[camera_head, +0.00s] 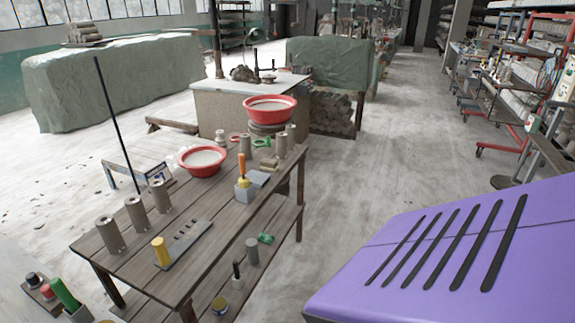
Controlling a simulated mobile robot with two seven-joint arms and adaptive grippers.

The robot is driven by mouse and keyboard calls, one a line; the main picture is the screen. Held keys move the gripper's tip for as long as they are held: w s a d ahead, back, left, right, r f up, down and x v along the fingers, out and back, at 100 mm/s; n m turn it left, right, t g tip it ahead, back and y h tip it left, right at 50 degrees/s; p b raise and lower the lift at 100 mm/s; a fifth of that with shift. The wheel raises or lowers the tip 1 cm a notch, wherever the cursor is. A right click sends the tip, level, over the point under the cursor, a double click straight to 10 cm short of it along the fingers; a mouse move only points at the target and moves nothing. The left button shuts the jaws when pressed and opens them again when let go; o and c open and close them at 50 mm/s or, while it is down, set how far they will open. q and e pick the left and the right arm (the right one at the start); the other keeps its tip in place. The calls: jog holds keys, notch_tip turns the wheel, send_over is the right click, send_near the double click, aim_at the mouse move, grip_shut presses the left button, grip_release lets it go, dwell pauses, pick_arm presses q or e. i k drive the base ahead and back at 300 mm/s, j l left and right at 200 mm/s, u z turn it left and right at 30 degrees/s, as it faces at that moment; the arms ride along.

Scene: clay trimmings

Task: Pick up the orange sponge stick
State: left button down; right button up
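A stick with an orange upright handle (242,164) and a yellow part at its base stands in a small grey block (244,194) on the wooden table (137,262). It looks like the orange sponge stick. It is upright near the table's right edge, with a flat grey piece beside it. Neither of my grippers is in view.
Grey-brown cylinders (110,234) line the table's left side. A yellow cylinder (161,252) stands by a slotted grey plate (186,243). A red basin (202,161) is at the back left. A lower shelf holds small items. Open floor (335,210) lies right of the table.

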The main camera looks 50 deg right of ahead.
aim_at(243, 182)
jog(key=z, duration=1.35)
